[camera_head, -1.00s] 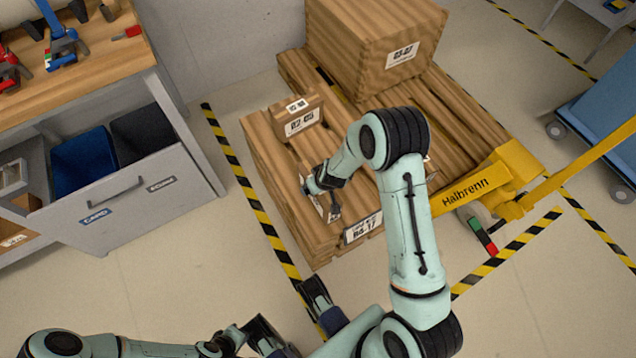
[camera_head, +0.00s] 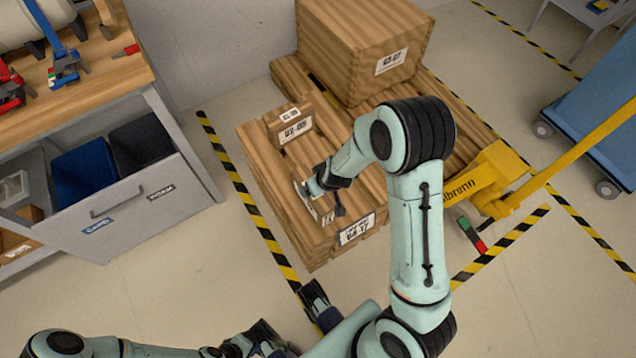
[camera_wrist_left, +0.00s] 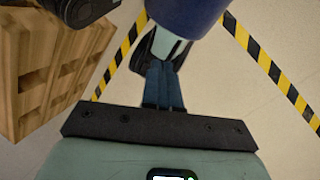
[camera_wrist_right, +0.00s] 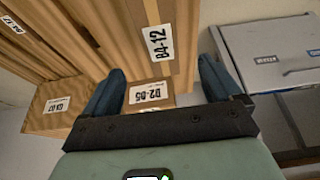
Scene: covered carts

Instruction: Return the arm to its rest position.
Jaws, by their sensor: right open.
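My right arm reaches over the wooden boxes on the pallet (camera_head: 290,240). Its gripper (camera_head: 322,203) is above their front, partly hidden by its wrist. In the right wrist view, the right gripper's fingers (camera_wrist_right: 160,88) are spread apart with nothing held between them. A small labelled box (camera_wrist_right: 150,103) shows beyond the gap; I cannot tell the distance. My left gripper (camera_head: 278,346) is low near the bottom edge, in front of the pallet. In the left wrist view, its blue fingers (camera_wrist_left: 163,88) lie close together, empty, over the floor.
A large wooden crate (camera_head: 345,50) and a small box (camera_head: 288,128) stand on the pallet. A yellow pallet jack (camera_head: 485,180) is at its right. A workbench with an open drawer (camera_head: 120,215) stands left. Floor between them, marked with striped tape (camera_head: 250,205), is clear.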

